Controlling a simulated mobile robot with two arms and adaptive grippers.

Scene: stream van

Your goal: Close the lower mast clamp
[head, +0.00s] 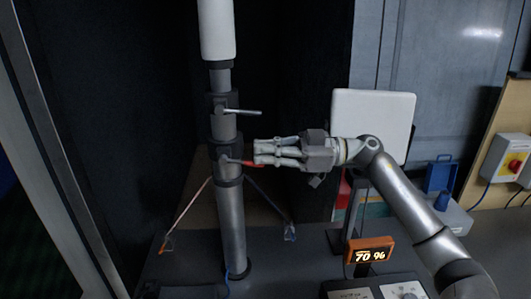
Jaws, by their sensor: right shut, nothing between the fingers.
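The mast (231,230) stands upright, a grey tube with a white upper section (217,30). An upper collar with a light metal lever (240,112) sits on it, the lever pointing right. Below it is the lower mast clamp (224,154), a dark collar with a red-tipped lever (243,163) that points right. My right gripper (257,153) comes in from the right at the height of the lower clamp. Its fingers are shut and empty, close by the red lever; whether they touch it I cannot tell. My left gripper is out of view.
Two guy straps run from the mast to anchors, one at left (168,243) and one at right (289,231). An orange display (370,250) reads 70 %. A white panel (373,110) stands behind my right arm. A blue container (441,174) is at right.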

